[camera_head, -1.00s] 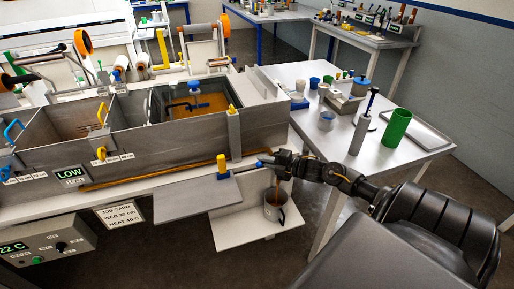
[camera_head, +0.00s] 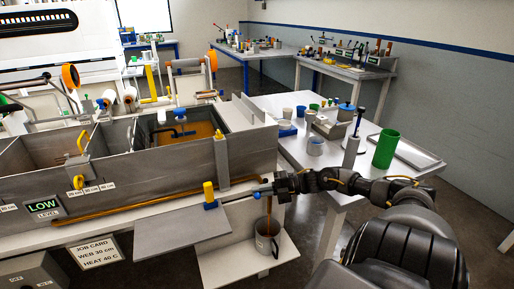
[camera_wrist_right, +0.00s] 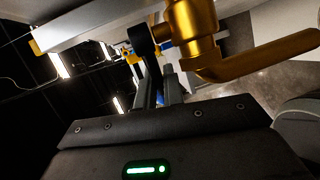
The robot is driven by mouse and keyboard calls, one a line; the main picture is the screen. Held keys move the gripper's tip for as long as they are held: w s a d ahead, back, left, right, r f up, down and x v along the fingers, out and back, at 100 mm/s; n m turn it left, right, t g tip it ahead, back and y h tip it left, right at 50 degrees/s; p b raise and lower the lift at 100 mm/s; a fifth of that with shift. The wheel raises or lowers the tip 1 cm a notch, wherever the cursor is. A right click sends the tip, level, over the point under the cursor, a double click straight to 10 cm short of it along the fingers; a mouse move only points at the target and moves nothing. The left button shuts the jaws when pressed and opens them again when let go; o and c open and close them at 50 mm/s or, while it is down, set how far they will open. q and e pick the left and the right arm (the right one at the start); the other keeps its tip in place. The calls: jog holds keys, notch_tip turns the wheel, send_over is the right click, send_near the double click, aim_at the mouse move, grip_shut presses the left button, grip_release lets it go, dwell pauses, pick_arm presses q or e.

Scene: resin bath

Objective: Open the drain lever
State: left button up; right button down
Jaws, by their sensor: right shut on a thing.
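The drain valve is at the right end of the steel bath (camera_head: 165,176). In the wrist view its brass body (camera_wrist_right: 192,22) and curved spout (camera_wrist_right: 265,58) are close to the jaws. My right gripper (camera_head: 275,187) is shut at the valve, on the drain lever, whose blue part (camera_head: 257,194) shows just left of the jaws. Most of the lever is hidden by the fingers. A thin amber stream (camera_head: 269,208) falls below the valve into a grey jug (camera_head: 266,243). My left gripper is not in view.
The jug stands on a low white shelf (camera_head: 225,268). The right-hand table holds a green cup (camera_head: 386,148), a pump bottle (camera_head: 352,150) and several containers. A "LOW" level display (camera_head: 40,206) is on the bath.

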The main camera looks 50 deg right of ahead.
jog(key=c, duration=1.5)
grip_release()
